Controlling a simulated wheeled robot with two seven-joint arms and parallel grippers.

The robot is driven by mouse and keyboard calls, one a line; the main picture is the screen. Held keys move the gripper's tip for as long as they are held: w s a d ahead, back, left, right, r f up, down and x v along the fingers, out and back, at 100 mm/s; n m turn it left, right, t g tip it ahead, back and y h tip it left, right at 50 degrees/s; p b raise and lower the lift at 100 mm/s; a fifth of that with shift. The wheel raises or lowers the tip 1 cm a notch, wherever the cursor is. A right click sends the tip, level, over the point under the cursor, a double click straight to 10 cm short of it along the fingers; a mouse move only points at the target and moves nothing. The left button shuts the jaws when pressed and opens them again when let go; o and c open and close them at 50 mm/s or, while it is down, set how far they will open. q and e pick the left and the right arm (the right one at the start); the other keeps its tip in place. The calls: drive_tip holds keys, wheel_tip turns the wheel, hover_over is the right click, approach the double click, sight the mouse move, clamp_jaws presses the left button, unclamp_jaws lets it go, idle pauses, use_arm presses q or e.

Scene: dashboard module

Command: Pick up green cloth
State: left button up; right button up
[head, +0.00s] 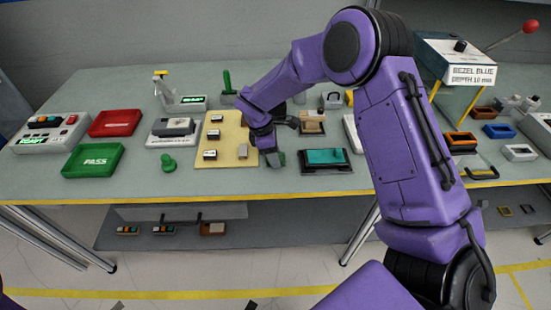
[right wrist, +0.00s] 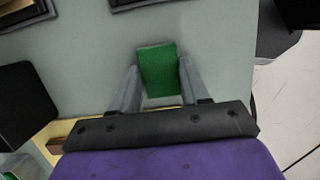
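The green cloth (right wrist: 158,70) is a small folded rectangular piece on the grey-green table, in the middle of the right wrist view. My right gripper (right wrist: 161,79) is down at the table, one grey finger on each side of the cloth. The fingers stand apart, close to its side edges, and I see no clear squeeze on it. In the head view my right gripper (head: 268,152) is at the right edge of the yellow board, and the cloth is mostly hidden there. My left gripper is not in view.
The yellow board (head: 238,157) with small blocks lies just left of the gripper. A dark tray with a teal panel (head: 325,157) is to its right.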

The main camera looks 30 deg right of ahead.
drive_tip(key=shift+r, duration=0.25)
wheel_tip(320, 180, up, 3)
drive_tip(key=shift+w+f+b, duration=0.1)
drive_tip(key=shift+f+b, duration=0.1)
drive_tip(key=shift+b, duration=0.3)
drive_tip(key=s+a+r+b, duration=0.5)
drive_tip(key=s+a+r, duration=0.5)
drive_tip(key=shift+b, duration=0.35)
